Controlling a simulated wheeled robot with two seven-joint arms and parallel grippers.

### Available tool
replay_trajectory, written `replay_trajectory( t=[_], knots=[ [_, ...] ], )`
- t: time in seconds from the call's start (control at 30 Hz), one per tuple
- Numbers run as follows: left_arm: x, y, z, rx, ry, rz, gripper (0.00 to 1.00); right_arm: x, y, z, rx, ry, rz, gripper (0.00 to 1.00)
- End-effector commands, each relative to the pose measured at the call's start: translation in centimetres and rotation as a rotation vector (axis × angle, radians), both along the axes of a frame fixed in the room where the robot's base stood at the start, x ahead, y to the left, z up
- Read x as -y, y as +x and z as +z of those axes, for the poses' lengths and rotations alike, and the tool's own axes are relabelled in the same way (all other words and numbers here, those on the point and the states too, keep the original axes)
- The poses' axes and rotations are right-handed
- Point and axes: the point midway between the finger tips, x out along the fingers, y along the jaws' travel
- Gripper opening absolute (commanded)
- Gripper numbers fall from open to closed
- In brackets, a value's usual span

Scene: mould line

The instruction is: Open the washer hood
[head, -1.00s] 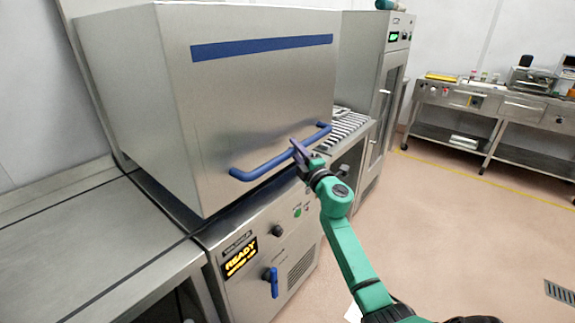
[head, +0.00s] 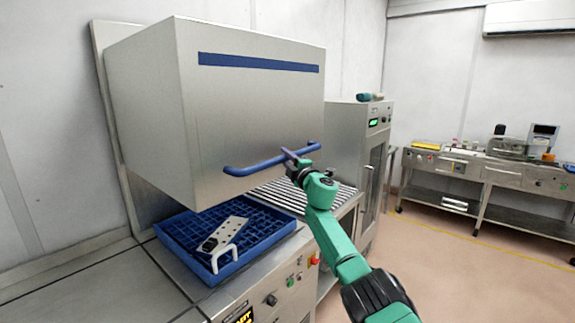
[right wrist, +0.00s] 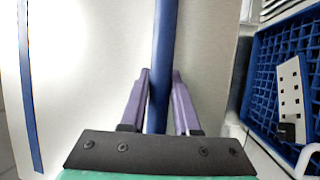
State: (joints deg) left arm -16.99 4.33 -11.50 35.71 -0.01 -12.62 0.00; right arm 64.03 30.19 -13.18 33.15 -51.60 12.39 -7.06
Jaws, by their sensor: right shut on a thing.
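The washer hood (head: 255,115) is a large steel box with a blue stripe, raised above the washer's bed. Its blue bar handle (head: 245,168) runs along the lower front edge. My right gripper (head: 292,158) is shut on the handle near its right end. In the right wrist view the handle (right wrist: 165,50) passes between the two purple fingers (right wrist: 159,100). Under the hood a blue rack (head: 262,238) shows, with a white perforated plate (head: 226,232) and a white handle-like part on it. My left gripper is not in view.
The washer's front panel (head: 275,300) has knobs, buttons and a partly cut-off display. A roller section (head: 335,200) lies to the right, then a tall steel cabinet (head: 372,150). A steel bench (head: 480,170) stands far right. Open floor (head: 450,270) lies in front.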

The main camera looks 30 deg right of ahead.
Motion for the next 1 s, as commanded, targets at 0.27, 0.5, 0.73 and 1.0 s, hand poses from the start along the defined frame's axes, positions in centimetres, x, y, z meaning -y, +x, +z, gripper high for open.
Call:
replay_trajectory(
  t=[0.27,0.5,0.73,1.0],
  knots=[
    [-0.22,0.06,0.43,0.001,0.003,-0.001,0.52,0.01,0.02,0.48,0.000,0.000,0.000,0.00],
    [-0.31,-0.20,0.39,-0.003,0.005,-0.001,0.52,-0.01,0.03,0.47,0.000,-0.001,0.001,0.53],
    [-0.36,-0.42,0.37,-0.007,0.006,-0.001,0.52,-0.04,0.04,0.41,-0.001,-0.001,0.001,0.59],
    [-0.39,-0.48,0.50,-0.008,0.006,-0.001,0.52,0.37,-0.73,0.32,-0.002,-0.006,-0.007,0.59]
  ],
)
